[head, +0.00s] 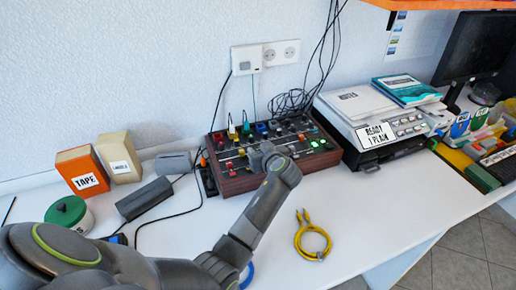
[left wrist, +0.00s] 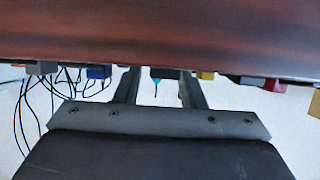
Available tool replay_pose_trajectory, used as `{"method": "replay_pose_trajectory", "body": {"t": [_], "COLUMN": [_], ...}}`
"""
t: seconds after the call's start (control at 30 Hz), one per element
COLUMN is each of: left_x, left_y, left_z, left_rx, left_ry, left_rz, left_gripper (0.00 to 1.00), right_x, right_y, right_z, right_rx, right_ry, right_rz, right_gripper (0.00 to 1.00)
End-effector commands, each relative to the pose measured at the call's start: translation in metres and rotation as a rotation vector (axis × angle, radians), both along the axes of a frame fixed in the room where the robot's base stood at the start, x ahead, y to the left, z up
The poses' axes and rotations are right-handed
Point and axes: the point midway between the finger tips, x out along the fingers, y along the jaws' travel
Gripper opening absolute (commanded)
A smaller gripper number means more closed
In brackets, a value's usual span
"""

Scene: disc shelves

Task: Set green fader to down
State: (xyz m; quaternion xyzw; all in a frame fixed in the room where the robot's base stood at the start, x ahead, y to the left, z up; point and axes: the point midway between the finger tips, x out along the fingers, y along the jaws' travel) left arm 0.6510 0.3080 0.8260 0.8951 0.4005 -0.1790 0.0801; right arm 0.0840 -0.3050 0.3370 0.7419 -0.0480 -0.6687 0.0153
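The mixing console (head: 232,184) is a dark panel with wooden sides and several coloured caps, standing on the white table near the wall. A small green piece (head: 246,128) shows at its back left; I cannot tell whether it is the green fader's cap or a plug. My left gripper (head: 266,156) is over the console's front middle and hides part of the panel. In the left wrist view the two fingers (left wrist: 158,90) are apart, with the console's wooden side (left wrist: 160,35) across the top. A dark cap with a teal tip (left wrist: 157,75) appears between them. My right gripper is not in view.
A printer-like machine (head: 375,125) stands close to the console's right. An orange box (head: 82,171), a tan box (head: 119,157) and a grey adapter (head: 144,198) lie left. A yellow cable coil (head: 313,242) lies in front; the table right of it is clear.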

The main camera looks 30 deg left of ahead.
Motion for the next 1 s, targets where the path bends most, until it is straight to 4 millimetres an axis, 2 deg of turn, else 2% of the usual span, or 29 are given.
{"method": "replay_pose_trajectory", "body": {"t": [0.17,0.47,0.77,1.0], "left_x": [0.0,0.0,-0.001,-0.017], "left_y": [0.0,0.0,-0.001,-0.02], "left_z": [0.0,0.0,0.0,-0.001], "left_rx": [0.0,0.0,0.0,-0.001], "left_ry": [0.0,0.0,0.0,-0.001], "left_rz": [0.0,0.0,-0.001,0.0], "left_gripper": [0.36,0.0,0.0,0.0], "right_x": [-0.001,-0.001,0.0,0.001], "right_y": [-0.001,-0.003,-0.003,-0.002], "right_z": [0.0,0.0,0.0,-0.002], "right_rx": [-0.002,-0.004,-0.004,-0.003], "right_ry": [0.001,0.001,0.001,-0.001], "right_rz": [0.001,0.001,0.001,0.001], "right_gripper": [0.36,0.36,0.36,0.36]}}
